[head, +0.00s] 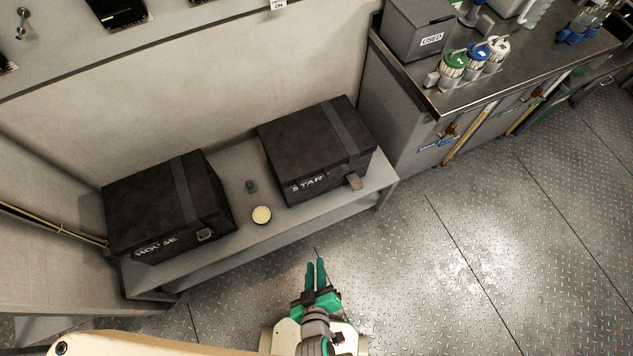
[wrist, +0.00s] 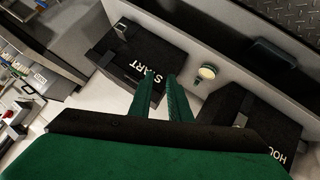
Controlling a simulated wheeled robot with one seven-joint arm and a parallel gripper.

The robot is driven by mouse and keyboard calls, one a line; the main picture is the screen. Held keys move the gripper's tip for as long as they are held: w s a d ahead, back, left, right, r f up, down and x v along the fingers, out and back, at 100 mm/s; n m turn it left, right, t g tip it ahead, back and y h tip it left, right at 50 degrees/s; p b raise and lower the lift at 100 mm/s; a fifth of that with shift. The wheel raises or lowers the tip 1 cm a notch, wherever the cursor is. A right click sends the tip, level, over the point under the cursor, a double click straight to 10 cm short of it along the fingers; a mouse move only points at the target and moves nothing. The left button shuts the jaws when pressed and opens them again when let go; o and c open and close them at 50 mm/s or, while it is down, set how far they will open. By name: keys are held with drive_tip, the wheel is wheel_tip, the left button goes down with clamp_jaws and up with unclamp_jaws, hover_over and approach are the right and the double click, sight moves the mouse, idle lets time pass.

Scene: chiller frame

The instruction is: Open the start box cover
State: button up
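The start box (head: 310,135) is a black case with a grey strap across its top and white "START" lettering on its front. Its cover is down. A small grey latch or tab (head: 355,183) sticks out at its lower front right. In the wrist view the start box (wrist: 140,62) lies ahead and slightly left of the fingers, with its latch (wrist: 121,28) in sight. My gripper (head: 316,264) is in front of the shelf, apart from the box. In the wrist view its two green fingers (wrist: 163,85) stand apart with nothing between them.
A similar black box (head: 165,200), lettered "HOUSE" or similar, sits left on the same shelf (head: 285,226). A round pale-topped object (head: 261,215) and a small green item (head: 251,186) lie between. A metal counter (head: 440,98) stands right. The floor in front is clear.

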drive_tip(key=w+f+n+g+h, duration=0.1)
drive_tip(key=w+f+n+h, duration=0.1)
drive_tip(key=w+f+n, duration=0.35)
drive_tip(key=n+t+h, duration=0.2)
drive_tip(key=n+h, duration=0.1)
drive_tip(key=h, duration=0.6)
approach(312, 186)
drive_tip(key=x, duration=1.1)
drive_tip(key=shift+w+d+f, duration=0.1)
drive_tip(key=shift+w+d, duration=0.05)
drive_tip(key=shift+d, duration=0.05)
clamp_jaws()
